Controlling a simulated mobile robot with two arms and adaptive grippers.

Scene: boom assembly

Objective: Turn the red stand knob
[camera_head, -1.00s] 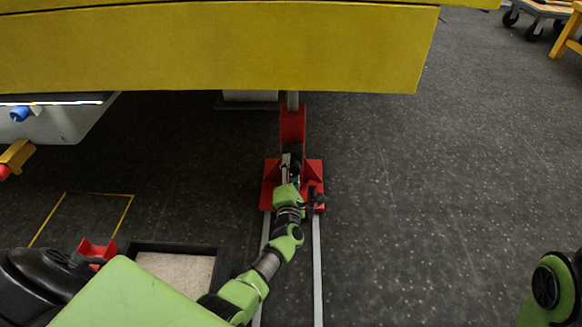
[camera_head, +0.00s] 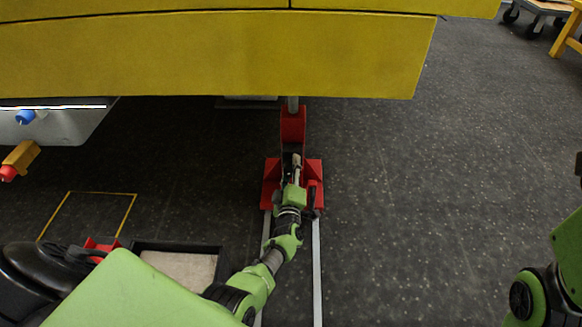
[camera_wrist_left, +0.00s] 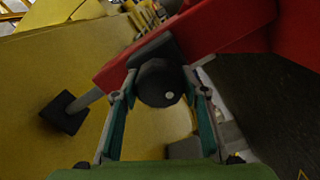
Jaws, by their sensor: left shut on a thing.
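The red stand (camera_head: 293,127) stands on the floor under the yellow boom, and a grey post rises from its top to the boom. In the left wrist view the red stand (camera_wrist_left: 225,28) runs slantwise across the top. A round black knob (camera_wrist_left: 157,84) with a pale dot sits on its side. My left gripper (camera_head: 294,163) is at the stand's front. In the wrist view its fingers (camera_wrist_left: 160,77) lie on either side of the knob and are shut on it. In the head view the arm and gripper hide the knob. My right gripper is out of view.
The yellow boom (camera_head: 210,60) spans the top, close above the stand. Two pale rails (camera_head: 317,270) run along the floor toward me. A framed pale panel (camera_head: 178,268) and a yellow floor outline (camera_head: 128,215) lie to the left.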

